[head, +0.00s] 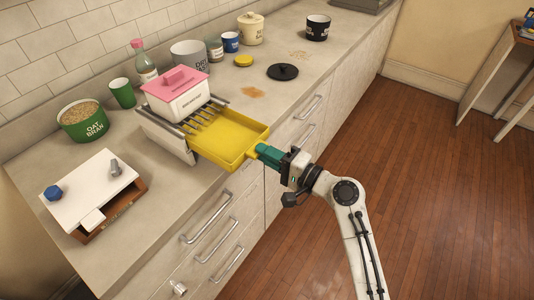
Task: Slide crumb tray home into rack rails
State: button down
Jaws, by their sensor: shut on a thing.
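The yellow crumb tray (230,136) is a shallow, open pan at the counter's front edge. Its far end reaches in at the open side of the metal rack (163,135), next to the rack's dark bars, and its near end sticks out toward my arm. My gripper (265,152), with green fingers, is shut on the tray's near-end handle. The tray looks roughly level. The rails inside the rack are mostly hidden by the rack's side and the white tub above, so how the tray's edges meet them cannot be told.
A white tub with a pink lid (177,81) sits on the rack. A white-topped wooden box (90,190) with a blue knob stands front left. The green oat bran pot (83,121) and green cup (122,93) stand behind. A black lid (283,72) and brownish spill (252,92) lie right of the rack.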

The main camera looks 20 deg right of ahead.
aim_at(252, 147)
jog(key=shift+w+a, duration=0.1)
jog(key=shift+w, duration=0.05)
jog(key=shift+w+a, duration=0.2)
jog(key=shift+w, duration=0.1)
jog(key=shift+x, duration=1.35)
jog(key=shift+w+a, duration=0.2)
jog(key=shift+w, duration=0.05)
jog(key=shift+b+x, duration=0.45)
jog(key=shift+x, duration=1.8)
